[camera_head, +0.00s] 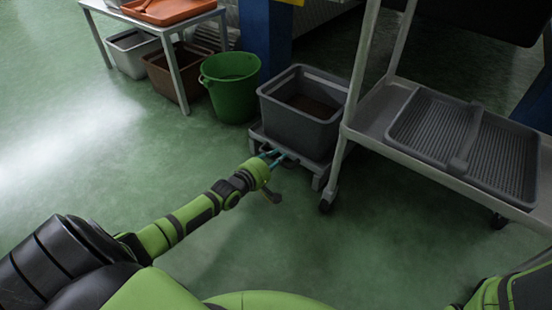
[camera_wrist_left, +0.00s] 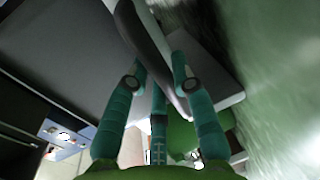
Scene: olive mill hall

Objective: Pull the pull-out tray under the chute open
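The pull-out tray (camera_head: 312,163) is a low, light grey platform close to the floor, with a dark grey bin (camera_head: 296,118) standing on it. My left gripper (camera_head: 275,154) is at the tray's front left side, low over the floor. In the left wrist view, its teal fingers (camera_wrist_left: 160,75) are spread apart, and a curved grey bar (camera_wrist_left: 150,45), seemingly the tray's handle, runs slantwise between them. I cannot tell whether the fingers touch it. The chute cannot be made out clearly. My right gripper is out of view.
A green bucket (camera_head: 231,88) stands left of the bin. A brown crate (camera_head: 168,80) and a grey crate (camera_head: 130,50) sit under a white table (camera_head: 185,22). A wheeled rack (camera_head: 385,115) with ribbed trays stands close on the right. The floor in front is clear.

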